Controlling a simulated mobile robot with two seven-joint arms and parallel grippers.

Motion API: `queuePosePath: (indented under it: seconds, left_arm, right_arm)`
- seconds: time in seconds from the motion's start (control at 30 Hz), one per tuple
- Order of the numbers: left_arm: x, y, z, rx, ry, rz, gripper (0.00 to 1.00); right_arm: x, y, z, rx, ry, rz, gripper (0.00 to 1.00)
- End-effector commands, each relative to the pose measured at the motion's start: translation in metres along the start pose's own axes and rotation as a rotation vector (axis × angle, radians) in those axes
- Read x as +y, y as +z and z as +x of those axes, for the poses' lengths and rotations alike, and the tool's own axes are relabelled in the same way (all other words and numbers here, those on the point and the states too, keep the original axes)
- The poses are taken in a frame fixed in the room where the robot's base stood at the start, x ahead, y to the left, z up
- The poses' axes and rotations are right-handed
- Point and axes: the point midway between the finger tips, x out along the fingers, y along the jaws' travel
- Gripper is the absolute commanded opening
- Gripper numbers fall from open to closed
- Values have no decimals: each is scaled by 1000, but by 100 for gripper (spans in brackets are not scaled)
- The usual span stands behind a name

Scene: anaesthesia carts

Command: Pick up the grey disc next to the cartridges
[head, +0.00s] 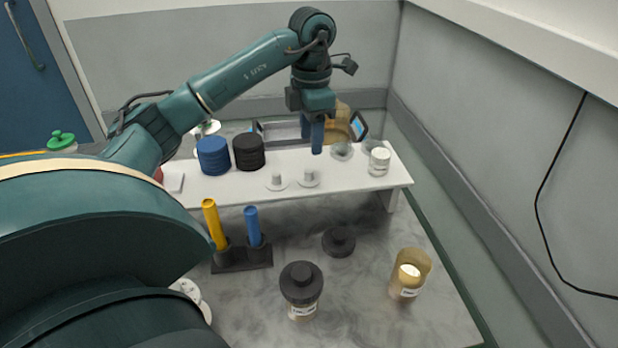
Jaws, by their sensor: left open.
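My left gripper (317,148) hangs fingers-down over the back right part of the white shelf (230,192). Its fingers look empty and overlap one another from this angle. A small grey, round item (342,151) lies on the shelf just right of the fingertips. A ribbed blue cylinder (213,156) and a ribbed black cylinder (249,152) stand side by side on the shelf, left of the gripper; they may be the cartridges. Two pale discs with raised knobs, one on the left (276,183) and one on the right (308,179), lie at the shelf's front edge. My right gripper is out of view.
A small clear jar (379,161) stands at the shelf's right end. Below are a black rack (240,259) with yellow and blue tubes, a black-capped bottle (301,288), a black lid (339,241) and an amber jar (409,273). A wall bounds the right.

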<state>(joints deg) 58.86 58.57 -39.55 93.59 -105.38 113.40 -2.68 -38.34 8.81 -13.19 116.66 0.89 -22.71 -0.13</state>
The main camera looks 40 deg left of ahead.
Motion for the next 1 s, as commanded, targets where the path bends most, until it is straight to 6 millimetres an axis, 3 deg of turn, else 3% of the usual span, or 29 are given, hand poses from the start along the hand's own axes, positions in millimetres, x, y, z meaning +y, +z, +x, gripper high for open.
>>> queuePosePath:
  seconds: [0.1, 0.37, 0.63, 1.0]
  left_arm:
    - [1, -1, 19, 2, 0, -2, 43]
    - [2, -2, 39, 0, 1, -2, 43]
    - [6, -5, 78, 1, 0, -1, 43]
    - [7, -4, 86, -2, 2, -1, 40]
  right_arm:
    - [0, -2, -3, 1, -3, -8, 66]
    - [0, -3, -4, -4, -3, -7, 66]
    - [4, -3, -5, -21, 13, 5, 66]
    - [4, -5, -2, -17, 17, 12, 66]
